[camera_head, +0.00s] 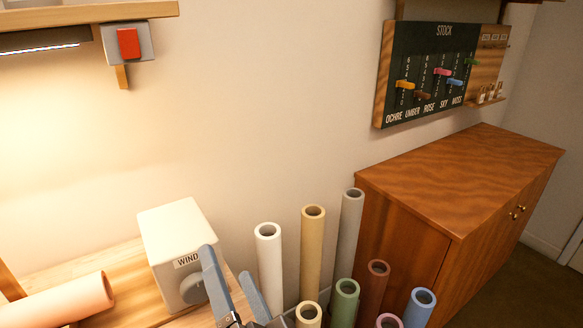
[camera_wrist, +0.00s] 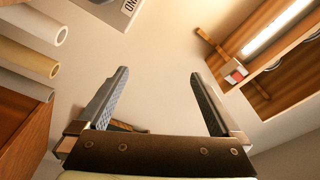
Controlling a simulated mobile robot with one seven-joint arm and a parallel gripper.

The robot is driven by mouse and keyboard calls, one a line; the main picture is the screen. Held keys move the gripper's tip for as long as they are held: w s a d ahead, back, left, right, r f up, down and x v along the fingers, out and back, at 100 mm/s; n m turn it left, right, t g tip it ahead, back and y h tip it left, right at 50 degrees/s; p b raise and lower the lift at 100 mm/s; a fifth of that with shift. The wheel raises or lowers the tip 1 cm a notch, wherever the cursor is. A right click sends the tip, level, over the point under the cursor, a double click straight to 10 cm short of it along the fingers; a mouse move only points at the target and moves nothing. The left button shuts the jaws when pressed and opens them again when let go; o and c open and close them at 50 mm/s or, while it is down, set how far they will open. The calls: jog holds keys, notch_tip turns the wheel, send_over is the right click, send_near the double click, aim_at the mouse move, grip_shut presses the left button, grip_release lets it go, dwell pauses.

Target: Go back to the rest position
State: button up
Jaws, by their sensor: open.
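My gripper (camera_head: 232,285) shows at the bottom of the head view, its two grey fingers apart and pointing up. It is in front of the right side of a white box (camera_head: 176,240) labelled "WIND", with a grey knob on its front. In the wrist view my gripper (camera_wrist: 158,95) has its fingers spread wide with nothing between them, against the pale wall. Whether a finger touches the box cannot be told. Most of my arm is out of the head view.
Several coloured rolls (camera_head: 312,250) stand upright right of my gripper. A wooden cabinet (camera_head: 460,180) is behind them. A stock board (camera_head: 440,70) hangs above it. A red switch (camera_head: 128,43) sits under a shelf at upper left. A peach roll (camera_head: 60,302) lies on the table (camera_head: 125,262).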

jog(key=w+d+r+n+t+h+p, duration=0.1)
jog(key=d+r+n+t+p, duration=0.1)
jog(key=r, duration=0.9)
jog(key=w+d+r+n+t+h+p, duration=0.1)
jog(key=r+n+t+h+p, duration=0.15)
jog(key=r, duration=0.85)
jog(key=s+d+r+t+h+p, duration=0.1)
jog(key=s+r+t, duration=0.1)
jog(key=r, duration=0.4)
jog(key=s+d+r+n+t+h, duration=0.1)
jog(key=s+d+r+t+h, duration=0.1)
jog(key=r, duration=0.5)
jog(key=s+d+r+n+t+h+p, duration=0.1)
jog(key=s+d+r+t+h, duration=0.1)
jog(key=r, duration=0.5)
jog(key=shift+s+r+p, duration=0.15)
jog(key=shift+s+p, duration=0.15)
jog(key=shift+s, duration=0.55)
jog(key=shift+a+h, duration=0.1)
jog(key=shift+h, duration=0.15)
